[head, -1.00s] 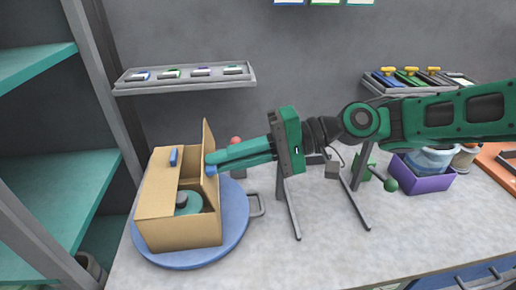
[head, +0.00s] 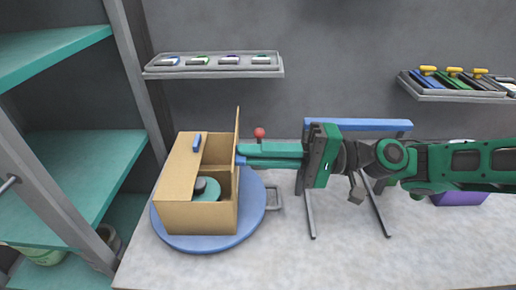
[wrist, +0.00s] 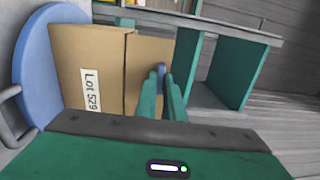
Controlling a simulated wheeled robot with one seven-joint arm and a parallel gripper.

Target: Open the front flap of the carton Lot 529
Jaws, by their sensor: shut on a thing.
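The carton (head: 190,218) is a brown box, and its label "Lot 529" (wrist: 91,90) shows in the wrist view. One top flap (head: 180,172) lies flat over the left part, with a blue tab (head: 196,143) on it. Another flap (head: 236,130) stands upright at the right side; it also shows in the wrist view (wrist: 143,52). My gripper (head: 241,156) reaches in from the right and is shut on this flap's blue tab (wrist: 161,72). Through the open part of the top I see a teal round thing (head: 208,190) with a dark knob inside.
The carton stands on a blue round turntable (head: 257,210) with a grey handle (head: 274,198) at its right. A blue-topped stand (head: 360,125) is behind my gripper. Wall trays hang above, and teal shelves (head: 85,165) stand left. The front right of the bench is clear.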

